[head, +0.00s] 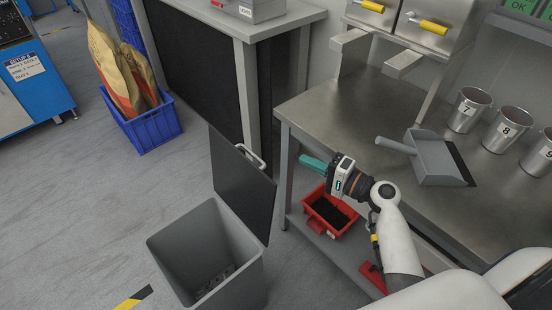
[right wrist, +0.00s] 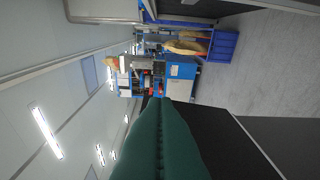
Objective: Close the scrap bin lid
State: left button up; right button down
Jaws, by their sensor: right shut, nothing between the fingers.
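The scrap bin (head: 205,245) is a grey open-topped box on the floor at the lower middle of the head view, with some dark scraps at its bottom. Its dark lid (head: 238,185) stands open, nearly upright, at the bin's right rear side. A light grey handle (head: 250,157) sits at the lid's top edge. My right gripper (head: 303,160), with teal fingers, is shut and empty, to the right of the lid and handle and apart from them. Its shut fingers (right wrist: 160,130) fill the lower middle of the right wrist view. My left gripper is not in view.
A steel bench (head: 350,110) stands at right with a dustpan (head: 437,160) and numbered cups (head: 468,110). A red tray (head: 329,212) sits on the shelf below. A blue crate (head: 147,128) holds bags behind the bin. Floor left of the bin is clear.

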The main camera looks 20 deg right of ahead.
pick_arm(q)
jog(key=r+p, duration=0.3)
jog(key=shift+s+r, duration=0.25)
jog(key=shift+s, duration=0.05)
pick_arm(e)
jog(key=w+a, duration=0.6)
jog(key=a, duration=0.3)
jog(key=shift+w, duration=0.35)
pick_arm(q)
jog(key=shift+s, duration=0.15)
pick_arm(e)
jog(key=shift+a, duration=0.25)
